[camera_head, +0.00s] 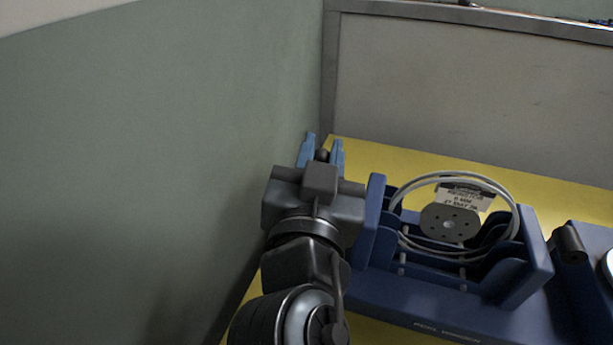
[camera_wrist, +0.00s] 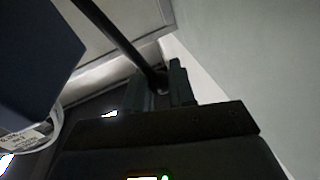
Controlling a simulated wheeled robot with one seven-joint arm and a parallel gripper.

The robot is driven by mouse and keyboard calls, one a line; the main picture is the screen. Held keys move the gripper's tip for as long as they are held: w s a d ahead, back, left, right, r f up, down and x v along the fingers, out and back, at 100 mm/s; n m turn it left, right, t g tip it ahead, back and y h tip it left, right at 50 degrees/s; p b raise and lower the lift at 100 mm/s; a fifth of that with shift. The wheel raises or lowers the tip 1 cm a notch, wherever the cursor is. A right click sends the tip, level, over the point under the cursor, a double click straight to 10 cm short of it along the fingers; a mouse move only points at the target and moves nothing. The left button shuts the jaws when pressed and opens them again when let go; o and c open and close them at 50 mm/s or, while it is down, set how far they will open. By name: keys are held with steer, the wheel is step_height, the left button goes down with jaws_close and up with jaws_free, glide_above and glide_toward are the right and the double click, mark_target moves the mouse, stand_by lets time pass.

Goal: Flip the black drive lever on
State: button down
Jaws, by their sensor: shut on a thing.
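The black drive lever shows in the wrist view as a thin dark rod (camera_wrist: 112,38) that slants down from the top left to between my fingertips. In the head view only its dark round end (camera_head: 322,155) shows, between the two blue fingers. My gripper (camera_head: 322,148) is shut on that end, beside the left end of the blue reel machine (camera_head: 420,305). In the wrist view my gripper (camera_wrist: 160,83) has one finger on each side of the rod's end. The lever's base is hidden in the head view behind my gripper and the machine.
A spool with pale coiled cable (camera_head: 450,224) and a paper label sits in the blue machine. The yellow table (camera_head: 565,190) shows behind it. A green-grey wall (camera_head: 150,150) stands close on the left, and a grey panel (camera_head: 470,90) stands behind the table.

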steer(key=shift+s+d+r+m+b, duration=0.1)
steer(key=shift+s+d+m+b, duration=0.2)
steer(key=shift+d+m+b, duration=0.5)
steer(key=shift+a, duration=0.15)
steer(key=c, duration=1)
jaws_free()
steer(key=shift+o, duration=0.2)
steer(key=s+a+b, duration=0.1)
steer(key=s, duration=0.6)
steer(key=shift+s+a+f, duration=0.15)
steer(key=shift+s+f, duration=0.2)
